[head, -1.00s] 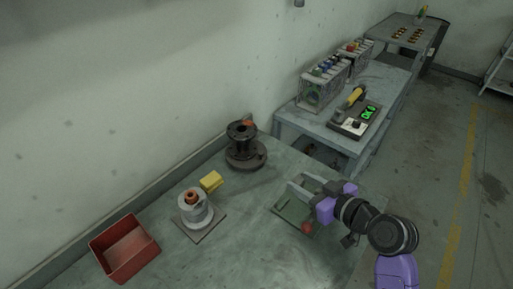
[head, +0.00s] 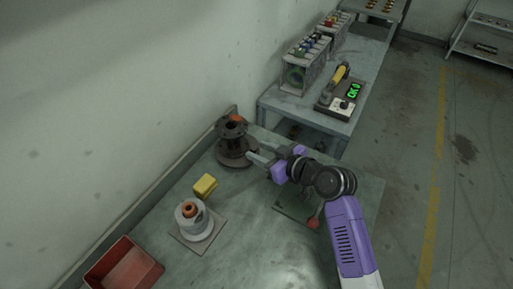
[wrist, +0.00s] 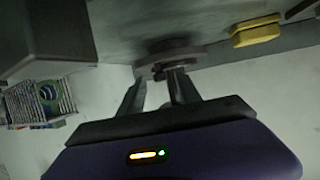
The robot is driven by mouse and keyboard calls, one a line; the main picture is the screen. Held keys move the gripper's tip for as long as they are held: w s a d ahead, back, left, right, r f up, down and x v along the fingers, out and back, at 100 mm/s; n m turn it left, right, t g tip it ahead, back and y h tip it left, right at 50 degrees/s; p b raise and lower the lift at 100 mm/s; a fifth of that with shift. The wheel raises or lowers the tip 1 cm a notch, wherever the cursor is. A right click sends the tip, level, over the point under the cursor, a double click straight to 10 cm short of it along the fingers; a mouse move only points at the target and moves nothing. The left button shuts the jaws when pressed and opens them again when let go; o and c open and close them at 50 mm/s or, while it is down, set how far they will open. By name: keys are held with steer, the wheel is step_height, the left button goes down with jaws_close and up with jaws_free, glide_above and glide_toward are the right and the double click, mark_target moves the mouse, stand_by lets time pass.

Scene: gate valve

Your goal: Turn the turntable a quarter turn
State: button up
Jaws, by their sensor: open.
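A dark flanged valve body (head: 232,131) stands upright on a round dark base (head: 236,157), which looks like the turntable, near the wall at the back of the bench. In the wrist view the round base (wrist: 172,52) shows beyond the fingertips, with a small dark part sticking out toward them. My gripper (head: 257,160) is open at the right side of the base, its fingers pointing at it. In the wrist view my gripper (wrist: 157,82) has its two fingers apart, around or just short of that part; I cannot tell whether they touch.
A yellow block (head: 205,186), a light grey round part (head: 194,220) on a square plate, and a red bin (head: 125,265) lie to the left. A red knob (head: 313,224) on a plate is below my arm.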

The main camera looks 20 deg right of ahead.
steer(key=shift+x, duration=0.8)
jaws_close()
stand_by(0.9)
